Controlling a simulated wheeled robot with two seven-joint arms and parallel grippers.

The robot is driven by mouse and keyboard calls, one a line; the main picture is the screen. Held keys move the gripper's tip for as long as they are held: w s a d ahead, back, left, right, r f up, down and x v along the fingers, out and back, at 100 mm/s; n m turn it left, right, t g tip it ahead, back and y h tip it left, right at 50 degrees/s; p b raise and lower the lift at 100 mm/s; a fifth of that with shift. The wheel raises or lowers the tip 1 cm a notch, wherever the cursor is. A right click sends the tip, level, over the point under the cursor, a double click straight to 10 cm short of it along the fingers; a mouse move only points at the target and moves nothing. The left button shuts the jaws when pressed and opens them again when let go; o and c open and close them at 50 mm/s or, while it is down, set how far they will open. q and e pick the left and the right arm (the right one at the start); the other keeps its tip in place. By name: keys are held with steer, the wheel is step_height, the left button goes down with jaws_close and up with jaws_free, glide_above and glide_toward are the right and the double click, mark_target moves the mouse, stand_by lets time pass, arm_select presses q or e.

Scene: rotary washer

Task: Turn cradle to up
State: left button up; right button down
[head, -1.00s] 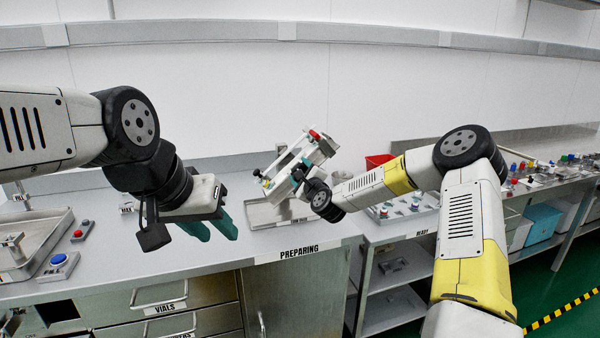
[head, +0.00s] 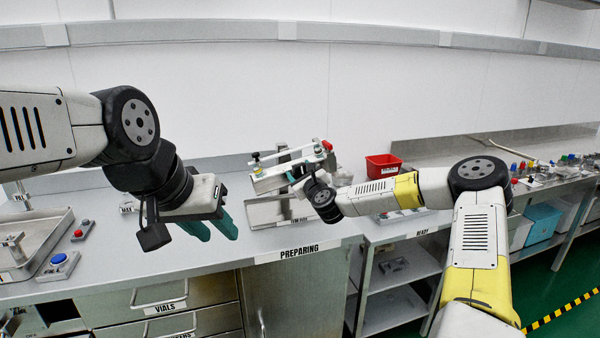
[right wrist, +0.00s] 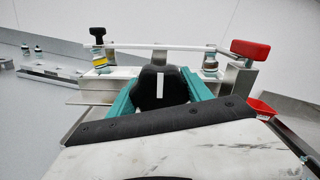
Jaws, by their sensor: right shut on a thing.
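The cradle (head: 280,178) is a pale metal frame with a long bar along its top, a black-and-yellow knob at its left end and a red handle at its right end. It is held above the bench, close to level with a slight tilt in the head view. In the right wrist view the cradle (right wrist: 130,88) spans the picture, its top bar nearly level. My right gripper (right wrist: 165,92) has teal fingers closed on a black part at the cradle's middle. My left gripper (head: 212,226) hangs over the bench at left, teal fingers apart, with nothing between them.
Blue and red buttons (head: 60,262) and a sink-like tray (head: 35,240) are at the left. The bench middle around the PREPARING label (head: 297,249) is clear.

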steer(key=shift+f+m, duration=0.15)
steer(key=shift+m, duration=1.15)
steer(key=shift+c, duration=2.2)
jaws_free()
steer(key=shift+s, duration=0.1)
steer(key=v, duration=0.7)
steer(key=shift+s, duration=0.3)
steer(key=shift+d, duration=0.1)
